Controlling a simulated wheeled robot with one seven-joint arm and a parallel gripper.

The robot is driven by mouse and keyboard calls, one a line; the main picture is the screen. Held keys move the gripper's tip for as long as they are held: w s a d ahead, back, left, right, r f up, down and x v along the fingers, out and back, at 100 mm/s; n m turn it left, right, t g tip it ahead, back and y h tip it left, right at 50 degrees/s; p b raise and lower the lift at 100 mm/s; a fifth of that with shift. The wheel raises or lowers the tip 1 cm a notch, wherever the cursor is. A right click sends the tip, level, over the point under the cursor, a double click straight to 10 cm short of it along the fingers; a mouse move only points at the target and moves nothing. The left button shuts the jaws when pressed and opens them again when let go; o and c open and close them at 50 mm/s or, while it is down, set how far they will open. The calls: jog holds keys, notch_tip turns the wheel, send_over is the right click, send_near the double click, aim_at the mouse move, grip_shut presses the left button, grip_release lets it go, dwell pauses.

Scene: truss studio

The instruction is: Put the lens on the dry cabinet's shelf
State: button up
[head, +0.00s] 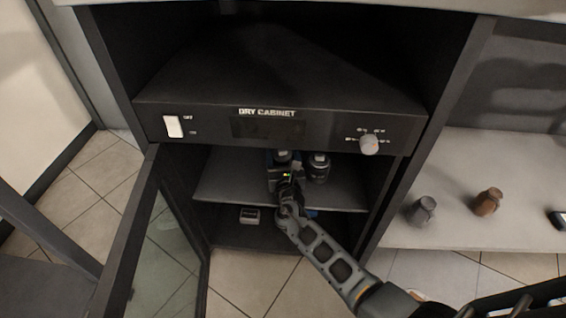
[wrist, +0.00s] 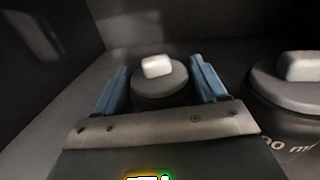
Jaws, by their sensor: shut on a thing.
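The dry cabinet (head: 280,123) stands in the middle of the head view with its glass door (head: 160,250) swung open to the left. My gripper (head: 284,165) reaches inside over the upper shelf (head: 225,180). In the wrist view, the blue fingers of my gripper (wrist: 160,88) are shut on a dark round lens (wrist: 158,78) with a pale block on its top. The held lens also shows in the head view (head: 283,156), partly hidden by the gripper. Whether its base touches the shelf cannot be told.
Another dark lens (head: 319,167) stands on the shelf just right of the held one; it looms close in the wrist view (wrist: 290,95). A small grey box (head: 249,215) lies on the lower level. Two small objects, grey (head: 422,211) and brown (head: 488,201), stand on the right-hand shelf.

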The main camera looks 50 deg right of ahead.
jog(key=shift+w+d, duration=0.1)
jog(key=shift+f, duration=0.15)
jog(key=o, duration=1.5)
jog(key=shift+r, duration=0.2)
jog(key=p+v, duration=0.3)
jog(key=v, duration=0.9)
jog(key=shift+f, duration=0.1)
